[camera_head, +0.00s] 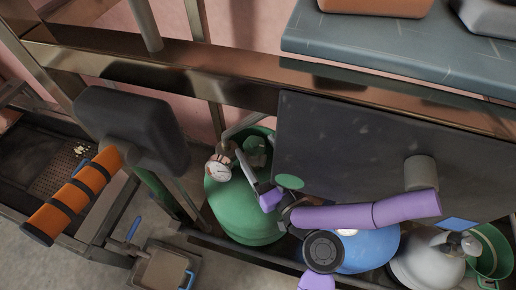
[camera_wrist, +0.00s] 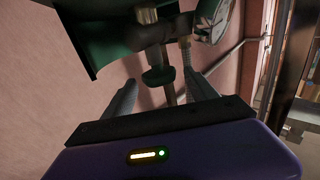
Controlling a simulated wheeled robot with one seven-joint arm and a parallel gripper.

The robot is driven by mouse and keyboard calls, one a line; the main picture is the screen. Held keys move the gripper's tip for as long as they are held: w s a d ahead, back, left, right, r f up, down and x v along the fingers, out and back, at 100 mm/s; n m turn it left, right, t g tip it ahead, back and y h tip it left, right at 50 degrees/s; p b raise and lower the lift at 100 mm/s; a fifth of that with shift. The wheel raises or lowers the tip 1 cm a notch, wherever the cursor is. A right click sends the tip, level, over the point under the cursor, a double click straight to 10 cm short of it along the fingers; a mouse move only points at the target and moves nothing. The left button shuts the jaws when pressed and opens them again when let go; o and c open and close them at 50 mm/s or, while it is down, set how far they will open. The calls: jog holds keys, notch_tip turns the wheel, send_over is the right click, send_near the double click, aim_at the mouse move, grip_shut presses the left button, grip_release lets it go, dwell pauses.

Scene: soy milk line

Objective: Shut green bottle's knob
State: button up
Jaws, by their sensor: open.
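My gripper (camera_head: 246,157) is at the top of the green bottle, beside the gauge. In the wrist view my gripper (camera_wrist: 161,84) is open, with one grey finger on each side of the knob. I cannot tell whether the fingers touch it. In the head view my gripper partly hides the valve.
A blue bottle (camera_head: 368,249) and a white bottle (camera_head: 424,262) stand right of the green one. A dark panel (camera_head: 350,150) hangs close above my arm. A metal rail (camera_head: 180,80) crosses behind.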

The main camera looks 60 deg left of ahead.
jog(key=shift+a, duration=0.45)
jog(key=shift+c, duration=0.5)
jog(key=c, duration=1.2)
